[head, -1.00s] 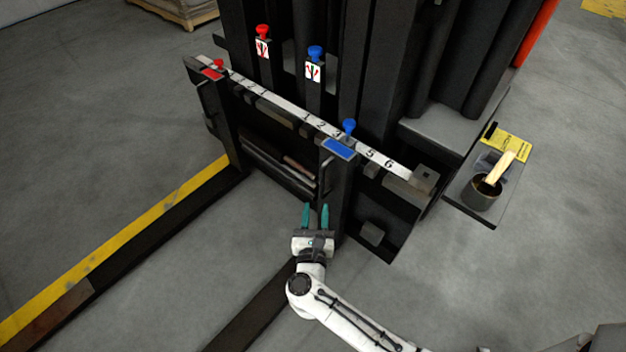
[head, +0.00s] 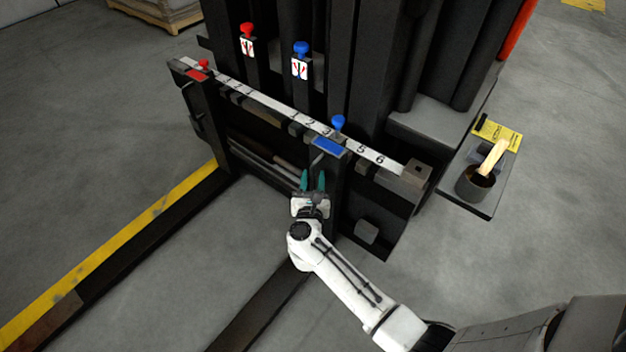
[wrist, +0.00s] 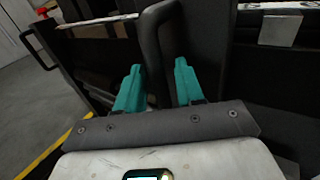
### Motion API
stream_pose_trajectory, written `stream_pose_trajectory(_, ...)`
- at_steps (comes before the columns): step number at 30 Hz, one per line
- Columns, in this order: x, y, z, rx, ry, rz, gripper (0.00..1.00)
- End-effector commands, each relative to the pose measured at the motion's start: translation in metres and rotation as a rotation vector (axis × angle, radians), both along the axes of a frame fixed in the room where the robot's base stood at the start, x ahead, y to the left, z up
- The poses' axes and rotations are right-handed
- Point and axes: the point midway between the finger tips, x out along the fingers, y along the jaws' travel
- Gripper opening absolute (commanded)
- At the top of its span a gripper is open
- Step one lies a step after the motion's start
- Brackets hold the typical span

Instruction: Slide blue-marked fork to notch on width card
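The blue-marked fork (head: 330,147), a black upright with a blue plate and a blue knob (head: 338,122) on top, hangs on the carriage bar, between the 3 and the 5 of its white number scale (head: 374,157). A black handle (wrist: 155,45) stands on its side. My gripper (head: 313,178) is open at that handle; in the wrist view its teal fingers (wrist: 158,78) lie either side of the handle's lower part. I cannot tell if they touch it. The yellow width card (head: 500,134) lies on a side shelf; its writing is too small to read.
A red-marked fork (head: 197,75) hangs at the bar's left. Red (head: 248,31) and blue (head: 301,50) levers stand behind. A dark pot (head: 476,184) with a brush sits by the card. The bar is clear from 5 to the end block (head: 416,173).

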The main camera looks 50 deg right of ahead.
Motion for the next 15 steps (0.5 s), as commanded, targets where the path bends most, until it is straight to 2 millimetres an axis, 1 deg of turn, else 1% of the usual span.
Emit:
stream_pose_trajectory(7, 0.0003, -0.0004, 0.0003, 0.000, 0.000, 0.000, 0.36)
stream_pose_trajectory(15, 0.0002, -0.0002, 0.0003, 0.000, 0.000, 0.000, 0.11)
